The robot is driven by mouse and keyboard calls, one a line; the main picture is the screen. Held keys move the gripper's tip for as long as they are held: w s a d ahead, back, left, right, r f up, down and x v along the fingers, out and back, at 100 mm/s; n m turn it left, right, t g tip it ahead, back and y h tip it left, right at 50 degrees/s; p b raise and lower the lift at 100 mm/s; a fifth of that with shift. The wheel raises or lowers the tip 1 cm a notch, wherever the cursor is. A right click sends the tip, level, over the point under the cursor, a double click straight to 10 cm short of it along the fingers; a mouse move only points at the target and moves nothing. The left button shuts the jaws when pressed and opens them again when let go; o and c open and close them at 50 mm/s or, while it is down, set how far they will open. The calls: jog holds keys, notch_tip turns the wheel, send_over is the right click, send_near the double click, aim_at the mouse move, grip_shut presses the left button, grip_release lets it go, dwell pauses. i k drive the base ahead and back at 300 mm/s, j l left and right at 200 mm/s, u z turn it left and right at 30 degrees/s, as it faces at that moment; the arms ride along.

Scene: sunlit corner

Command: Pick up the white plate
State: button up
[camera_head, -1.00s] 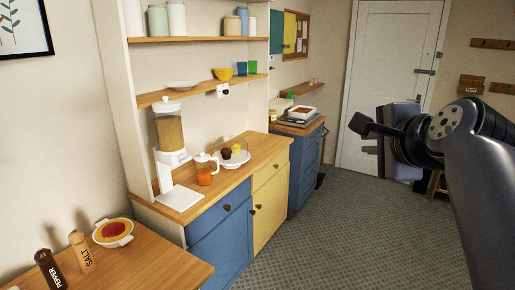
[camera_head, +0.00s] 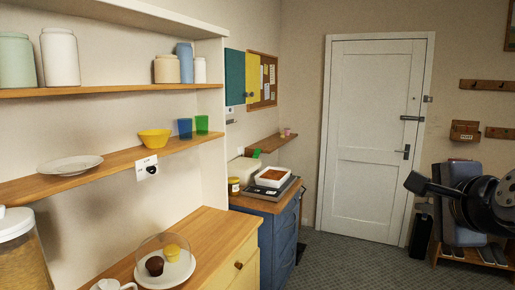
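A white plate (camera_head: 70,164) lies empty on the lower wooden shelf at the left. A second white plate (camera_head: 182,277) is on the wooden counter below, with a dark muffin (camera_head: 154,265) and a yellow muffin (camera_head: 172,252) on it under what looks like a clear dome. My gripper (camera_head: 412,184) is at the right edge, dark, in front of the door side of the room and far from both plates. Its fingers are not clear enough to tell open from shut. I see nothing held in it.
A yellow bowl (camera_head: 155,138), a blue cup (camera_head: 185,128) and a green cup (camera_head: 202,124) share the lower shelf. Jars stand on the upper shelf (camera_head: 110,90). A cereal dispenser (camera_head: 18,250) stands at the left. Open floor (camera_head: 345,265) lies before the door.

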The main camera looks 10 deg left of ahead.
aim_at(73, 165)
jog(key=i+u, duration=0.4)
jog(key=i+l+u, duration=0.15)
jog(key=i+u, duration=0.2)
jog(key=i+l+u, duration=0.4)
jog(key=i, duration=0.15)
jog(key=i+u, duration=0.25)
jog(key=u, duration=0.25)
jog(key=i+u, duration=0.25)
jog(key=u, duration=0.2)
jog(key=i+l+u, duration=0.2)
jog(key=u, duration=0.3)
jog(key=i+l+u, duration=0.2)
jog(key=u, duration=0.3)
